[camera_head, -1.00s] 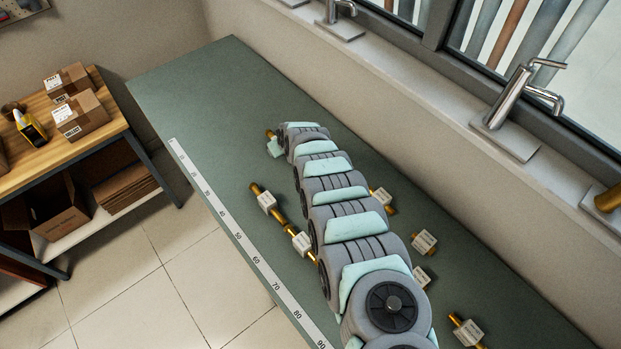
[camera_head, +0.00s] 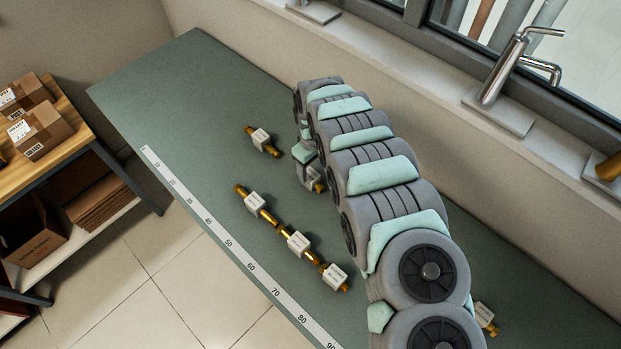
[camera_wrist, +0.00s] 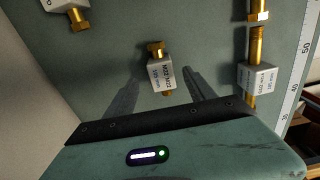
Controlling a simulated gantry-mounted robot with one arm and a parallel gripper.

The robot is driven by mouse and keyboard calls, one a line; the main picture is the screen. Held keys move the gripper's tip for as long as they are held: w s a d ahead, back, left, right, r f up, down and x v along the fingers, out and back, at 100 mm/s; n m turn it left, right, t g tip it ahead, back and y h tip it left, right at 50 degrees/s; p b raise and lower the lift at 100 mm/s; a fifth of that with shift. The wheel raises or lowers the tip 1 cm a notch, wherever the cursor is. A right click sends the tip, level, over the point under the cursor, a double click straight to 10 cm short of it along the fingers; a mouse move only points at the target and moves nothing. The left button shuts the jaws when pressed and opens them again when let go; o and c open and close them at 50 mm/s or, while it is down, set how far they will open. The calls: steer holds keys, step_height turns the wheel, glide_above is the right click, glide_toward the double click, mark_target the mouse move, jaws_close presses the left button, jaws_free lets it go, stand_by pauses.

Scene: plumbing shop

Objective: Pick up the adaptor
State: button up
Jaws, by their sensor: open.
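Several brass fittings with white tags lie on the green bench; I cannot tell from the tags which one is the adaptor. My gripper (camera_head: 306,166) is open and low over the bench, close to one tagged fitting (camera_head: 318,185), which the arm partly hides. In the wrist view a brass fitting with a printed white tag (camera_wrist: 161,74) lies ahead of the gripper, near the middle, with nothing gripping it. Two dark finger-like shapes or shadows flank it.
Other tagged fittings lie apart at the upper left (camera_head: 261,139), in a row near the ruler strip (camera_head: 256,203) (camera_head: 297,242) (camera_head: 335,277), and right of my arm (camera_head: 485,316). A wall and sill with a faucet (camera_head: 505,80) border the bench (camera_head: 160,90). Its far left end is clear.

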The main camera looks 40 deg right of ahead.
mark_target(311, 175)
steer(key=shift+a+f, duration=0.2)
steer(key=shift+f, duration=2.2)
steer(key=shift+d+f, duration=0.1)
steer(key=shift+f, duration=0.4)
steer(key=shift+c, duration=0.2)
jaws_close()
